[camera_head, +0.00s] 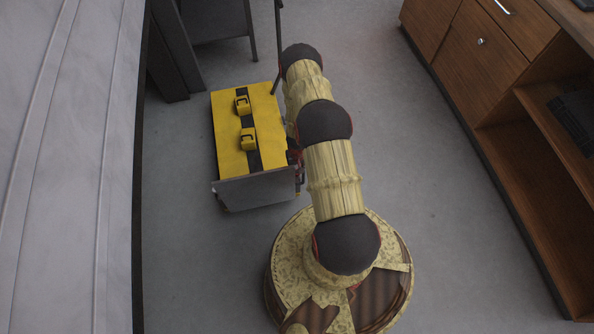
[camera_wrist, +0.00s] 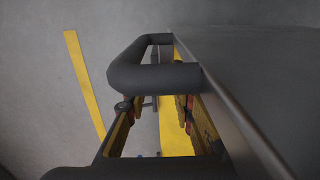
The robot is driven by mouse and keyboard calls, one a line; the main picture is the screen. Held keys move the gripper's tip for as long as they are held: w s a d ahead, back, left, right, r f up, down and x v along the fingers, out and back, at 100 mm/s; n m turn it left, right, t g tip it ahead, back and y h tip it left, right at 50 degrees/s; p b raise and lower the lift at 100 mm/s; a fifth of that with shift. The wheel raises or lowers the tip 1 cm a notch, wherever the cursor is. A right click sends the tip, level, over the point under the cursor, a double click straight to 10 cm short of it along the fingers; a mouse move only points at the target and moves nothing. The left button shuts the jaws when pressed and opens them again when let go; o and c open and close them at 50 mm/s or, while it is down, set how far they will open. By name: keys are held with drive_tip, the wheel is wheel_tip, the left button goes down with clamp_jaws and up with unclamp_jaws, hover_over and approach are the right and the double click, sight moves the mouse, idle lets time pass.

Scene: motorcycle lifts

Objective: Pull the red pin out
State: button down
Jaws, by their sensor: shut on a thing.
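The red pin cannot be clearly made out in either view. A low yellow-topped lift unit (camera_head: 230,130) with a grey front plate stands on the floor. In the head view, my gripper is largely hidden behind my arm at the unit's right side, where small red parts (camera_head: 298,172) show. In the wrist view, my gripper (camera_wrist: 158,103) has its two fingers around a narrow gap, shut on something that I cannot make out. A thick dark bent bar (camera_wrist: 155,77) crosses in front of the fingertips and hides what lies there.
A grey metal panel (camera_wrist: 250,90) runs close along the right of the fingers. A yellow floor strip (camera_wrist: 84,82) lies to the left. Wooden cabinets (camera_head: 480,60) stand at the right, a pale surface (camera_head: 65,160) at the left.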

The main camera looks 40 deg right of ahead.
wheel_tip(320, 180, up, 5)
drive_tip(key=p, duration=0.4)
drive_tip(key=c, duration=1.5)
unclamp_jaws()
wheel_tip(320, 180, up, 12)
idle(0.4)
